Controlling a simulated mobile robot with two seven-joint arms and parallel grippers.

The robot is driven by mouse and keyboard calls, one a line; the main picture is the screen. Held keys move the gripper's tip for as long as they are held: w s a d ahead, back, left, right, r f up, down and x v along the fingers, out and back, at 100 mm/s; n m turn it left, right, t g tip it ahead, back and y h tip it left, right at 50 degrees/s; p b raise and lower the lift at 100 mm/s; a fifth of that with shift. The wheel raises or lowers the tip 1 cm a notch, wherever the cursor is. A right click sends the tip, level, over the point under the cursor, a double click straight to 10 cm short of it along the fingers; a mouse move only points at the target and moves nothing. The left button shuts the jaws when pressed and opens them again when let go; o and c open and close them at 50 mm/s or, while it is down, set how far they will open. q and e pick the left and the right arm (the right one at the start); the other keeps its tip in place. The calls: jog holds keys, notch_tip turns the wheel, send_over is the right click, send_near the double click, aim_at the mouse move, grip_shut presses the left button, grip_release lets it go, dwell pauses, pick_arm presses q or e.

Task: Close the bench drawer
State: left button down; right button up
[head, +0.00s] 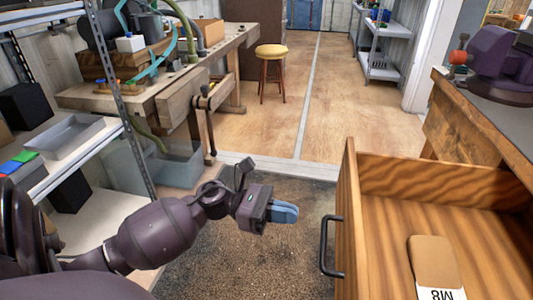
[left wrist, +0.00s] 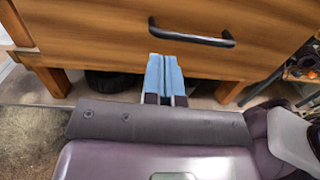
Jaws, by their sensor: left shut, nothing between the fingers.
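The bench drawer (head: 350,215) is pulled out of the wooden workbench at the right in the head view. Its front faces left and carries a black bar handle (head: 326,246). Inside lies a tan block with a white label marked M8 (head: 433,262). My left gripper (head: 288,212) is left of the drawer front, apart from the handle, with its blue fingers together and empty. In the left wrist view the blue fingers (left wrist: 166,75) point at the wooden front, below and left of the handle (left wrist: 190,37). My right gripper is not in view.
A purple vise (head: 498,60) sits on the workbench (head: 465,115) at the right. A metal shelf with a grey tray (head: 65,138) stands at the left. A yellow stool (head: 271,52) stands farther back. The floor between shelf and drawer is clear.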

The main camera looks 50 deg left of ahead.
pick_arm(q)
jog(key=shift+x, duration=2.35)
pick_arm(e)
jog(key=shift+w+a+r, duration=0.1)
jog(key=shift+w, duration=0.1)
pick_arm(q)
jog(key=shift+d, duration=0.1)
send_over(467, 263)
jog(key=shift+a+f, duration=0.1)
jog(key=shift+a, duration=0.3)
jog(key=shift+w+d, duration=0.3)
jog(key=shift+d, duration=0.2)
jog(key=shift+r, duration=0.25)
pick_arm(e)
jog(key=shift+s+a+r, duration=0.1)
pick_arm(q)
jog(key=shift+r, duration=0.1)
